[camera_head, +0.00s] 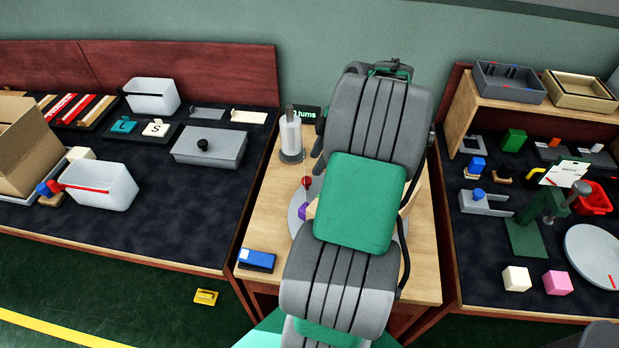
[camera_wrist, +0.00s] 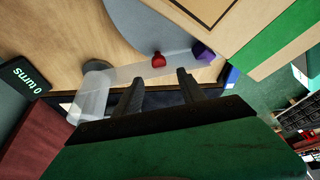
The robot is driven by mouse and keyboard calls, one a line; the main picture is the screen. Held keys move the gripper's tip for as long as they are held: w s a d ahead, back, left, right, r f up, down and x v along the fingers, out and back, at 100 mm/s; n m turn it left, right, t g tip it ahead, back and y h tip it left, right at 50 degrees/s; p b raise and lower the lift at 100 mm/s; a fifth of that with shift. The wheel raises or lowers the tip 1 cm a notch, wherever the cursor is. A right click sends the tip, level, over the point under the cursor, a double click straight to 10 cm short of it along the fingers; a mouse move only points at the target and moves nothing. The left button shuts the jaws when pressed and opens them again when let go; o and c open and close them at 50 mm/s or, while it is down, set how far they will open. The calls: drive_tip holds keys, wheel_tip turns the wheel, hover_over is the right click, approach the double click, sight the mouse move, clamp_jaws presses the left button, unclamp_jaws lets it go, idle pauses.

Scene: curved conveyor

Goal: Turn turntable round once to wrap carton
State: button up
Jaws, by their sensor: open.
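The grey round turntable (camera_wrist: 150,22) lies at the top of the wrist view; in the head view only its left edge (camera_head: 294,222) shows past my arm. A red knob (camera_wrist: 158,60) stands by its rim, and a purple piece (camera_wrist: 203,52) is to the right. A tan, box-like surface with a dark outline (camera_wrist: 205,10), apparently the carton, is cut off by the frame. Clear film (camera_wrist: 90,97) stretches from the roll side toward the purple piece. My gripper (camera_wrist: 157,84) is open and empty, its fingers just short of the red knob.
A film roll on a stand (camera_head: 290,136) is at the table's back left, beside a sign reading 0 turns (camera_wrist: 25,87). A blue box-like item (camera_head: 256,260) lies at the front left corner. Dark benches (camera_head: 150,220) with bins and blocks flank the table.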

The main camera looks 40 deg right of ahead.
sight(307, 179)
drive_tip(key=x, duration=0.7)
drive_tip(key=shift+f, duration=0.4)
drive_tip(key=shift+c, duration=0.5)
clamp_jaws()
idle(0.4)
